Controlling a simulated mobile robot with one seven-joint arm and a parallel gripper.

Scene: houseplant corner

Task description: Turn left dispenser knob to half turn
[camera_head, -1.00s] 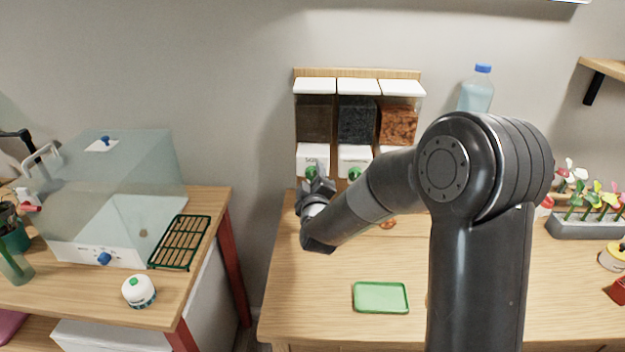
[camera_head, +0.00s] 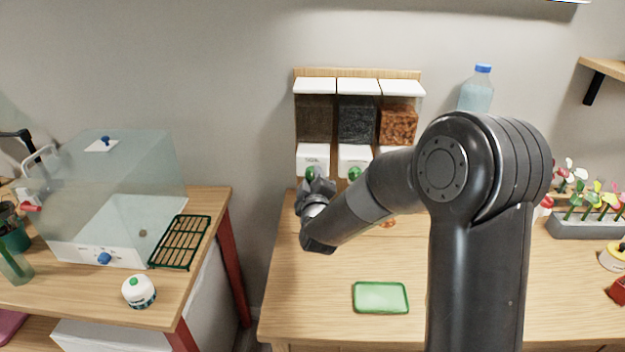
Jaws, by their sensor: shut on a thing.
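The dispenser (camera_head: 316,117) is the leftmost of three wall-mounted bins with white lids and a white front, filled with dark brown material. Its green left knob (camera_head: 311,172) sits on the white front, partly hidden by my gripper. My gripper (camera_head: 314,183) is at this knob, shut on it, with the wrist below and in front. The knob's exact angle is hard to see behind the fingers. The middle dispenser (camera_head: 357,119) holds dark grey material and has its own green knob (camera_head: 354,173). The right dispenser (camera_head: 398,125) holds reddish-brown chips; my arm hides its lower part.
A green tray (camera_head: 381,298) lies on the table below. A blue-capped bottle (camera_head: 476,90) stands behind my arm. A clear propagator box (camera_head: 120,190), a green rack (camera_head: 180,243) and a white jar (camera_head: 138,291) are on the left table. The table's front-left area is clear.

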